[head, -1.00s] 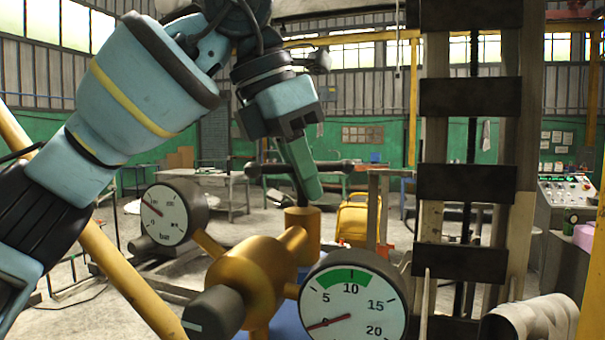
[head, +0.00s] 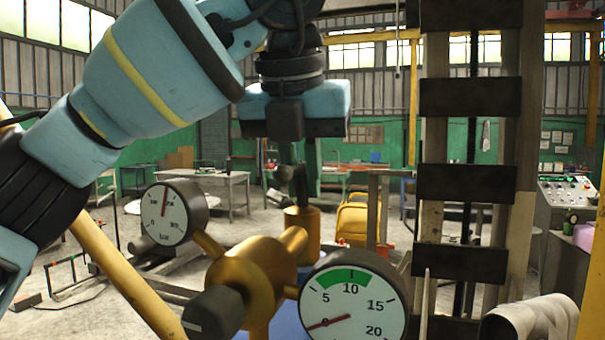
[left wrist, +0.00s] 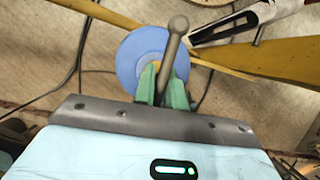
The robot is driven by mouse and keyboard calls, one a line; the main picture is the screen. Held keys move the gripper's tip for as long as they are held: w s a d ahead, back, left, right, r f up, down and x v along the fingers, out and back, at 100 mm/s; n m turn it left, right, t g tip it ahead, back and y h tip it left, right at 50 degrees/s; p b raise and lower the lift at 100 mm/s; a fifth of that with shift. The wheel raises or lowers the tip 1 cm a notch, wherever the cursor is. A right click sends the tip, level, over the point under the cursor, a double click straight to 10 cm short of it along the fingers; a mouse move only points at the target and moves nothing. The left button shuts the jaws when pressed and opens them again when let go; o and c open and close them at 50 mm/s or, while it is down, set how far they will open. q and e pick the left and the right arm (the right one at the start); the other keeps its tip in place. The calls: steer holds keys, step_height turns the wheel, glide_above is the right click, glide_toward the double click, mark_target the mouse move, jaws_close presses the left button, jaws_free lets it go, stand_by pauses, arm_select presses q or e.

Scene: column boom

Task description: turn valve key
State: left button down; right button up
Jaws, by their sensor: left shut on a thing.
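My left gripper (head: 302,168) comes down from above onto the dark valve key (head: 301,188), which stands on the brass valve stem (head: 301,230). Its green fingers sit on either side of the key's bar. In the left wrist view the bar (left wrist: 175,50) runs between the fingertips (left wrist: 161,92), its rounded end sticking out past them. In the head view the bar points roughly along my line of sight. The rear gauge (head: 166,214) has its needle near straight up. The front gauge (head: 352,300) has its needle at the low end, below its green band. My right gripper is not in view.
The brass valve body (head: 247,280) with a dark end cap stands in front. A tall post with dark cross plates (head: 465,184) rises close on the right. A yellow rail (head: 125,280) slants across the lower left. A blue round base (left wrist: 140,55) lies below the key.

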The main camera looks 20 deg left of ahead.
mark_target(299, 170)
arm_select(q)
steer(key=shift+r+n+y, duration=0.1)
steer(key=shift+n+y, duration=0.2)
steer(key=shift+n, duration=0.4)
steer(key=c, duration=1.4)
jaws_free()
steer(key=shift+c, duration=0.2)
steer(key=shift+v, duration=3.85)
steer(key=shift+c, duration=0.5)
